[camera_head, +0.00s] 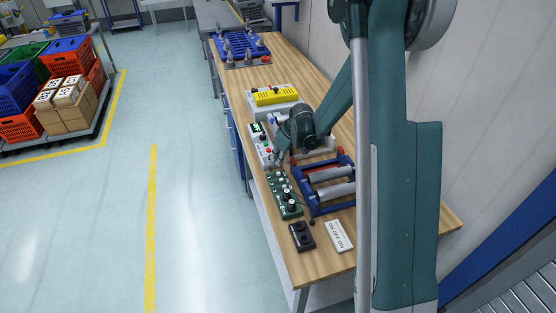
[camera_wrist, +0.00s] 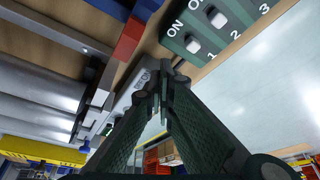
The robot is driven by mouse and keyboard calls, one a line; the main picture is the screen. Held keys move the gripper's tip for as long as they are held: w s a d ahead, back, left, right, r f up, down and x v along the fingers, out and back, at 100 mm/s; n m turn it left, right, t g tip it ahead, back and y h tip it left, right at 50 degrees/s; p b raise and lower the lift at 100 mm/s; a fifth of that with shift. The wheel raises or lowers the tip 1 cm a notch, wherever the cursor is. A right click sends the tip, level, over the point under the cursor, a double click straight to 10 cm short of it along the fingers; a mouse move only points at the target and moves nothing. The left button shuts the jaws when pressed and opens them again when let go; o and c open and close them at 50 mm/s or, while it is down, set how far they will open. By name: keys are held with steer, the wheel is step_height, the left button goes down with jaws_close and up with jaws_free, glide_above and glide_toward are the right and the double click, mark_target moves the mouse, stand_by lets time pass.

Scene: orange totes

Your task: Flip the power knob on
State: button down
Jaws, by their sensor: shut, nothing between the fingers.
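My gripper (camera_head: 278,158) is shut and empty, reaching down over the workbench between a white device and a green switch board. In the wrist view its fingertips (camera_wrist: 165,78) are together beside a pale grey panel. The white device (camera_head: 261,147) has a small lit display, dark knobs and a red button; my gripper hides part of it. The green board (camera_head: 284,195) carries dark knobs and pale switches. Its white switches marked ON, 1, 2 and 3 (camera_wrist: 193,43) show in the wrist view. I cannot tell which part is the power knob.
A blue frame with grey rollers (camera_head: 327,183) stands right of the green board. A black box (camera_head: 301,236) and a white label plate (camera_head: 338,236) lie at the near end. A yellow-topped unit (camera_head: 275,96) and a blue rack (camera_head: 240,46) stand farther back.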

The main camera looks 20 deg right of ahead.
steer(key=m+b, duration=0.1)
steer(key=a+m+h+b, duration=0.1)
steer(key=a+m+b, duration=0.1)
steer(key=m, duration=0.1)
steer(key=shift+s+f+t+h, duration=0.1)
steer(key=shift+s+t+h, duration=0.15)
steer(key=shift+t+h, duration=0.05)
steer(key=m, duration=0.1)
steer(key=a+m+h+b, duration=0.1)
steer(key=m, duration=0.1)
steer(key=shift+w+a+m+h+b, duration=0.1)
steer(key=shift+a+m+h+b, duration=0.2)
steer(key=shift+m, duration=0.3)
steer(key=shift+w+a+m+h+b, duration=0.1)
steer(key=shift+a+m+h+b, duration=0.1)
steer(key=shift+m+b, duration=0.3)
steer(key=m, duration=0.2)
steer(key=a+m+h+b, duration=0.1)
steer(key=shift+w+m+g, duration=0.35)
steer(key=shift+m+g, duration=0.05)
steer(key=shift+w+a, duration=0.1)
steer(key=shift+a, duration=0.05)
steer(key=shift+w, duration=0.2)
